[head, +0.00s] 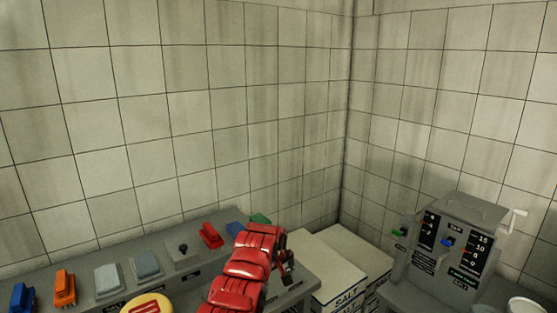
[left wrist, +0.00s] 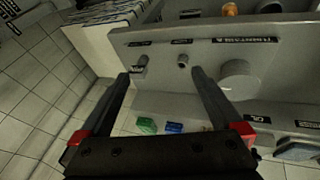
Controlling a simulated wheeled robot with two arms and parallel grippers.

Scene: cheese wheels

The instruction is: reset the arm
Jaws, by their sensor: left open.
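My left arm is red and rises from the bottom middle of the head view, over the right part of the grey counter. My left gripper (head: 287,266) shows there as a small dark shape at the arm's end, partly hidden by the arm. In the left wrist view my left gripper (left wrist: 160,73) has its two dark fingers wide apart. Nothing is between them. Beyond the fingers is the grey counter (left wrist: 220,50) with pegs and labels. My right gripper is in neither view.
Red (head: 210,235), orange (head: 64,288) and other coloured blocks line the counter's back. White salt boxes (head: 340,265) stand in the corner, right of the arm. A grey machine with dials (head: 450,245) is at the right. A yellow disc (head: 148,305) shows at the bottom. Tiled walls close the back.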

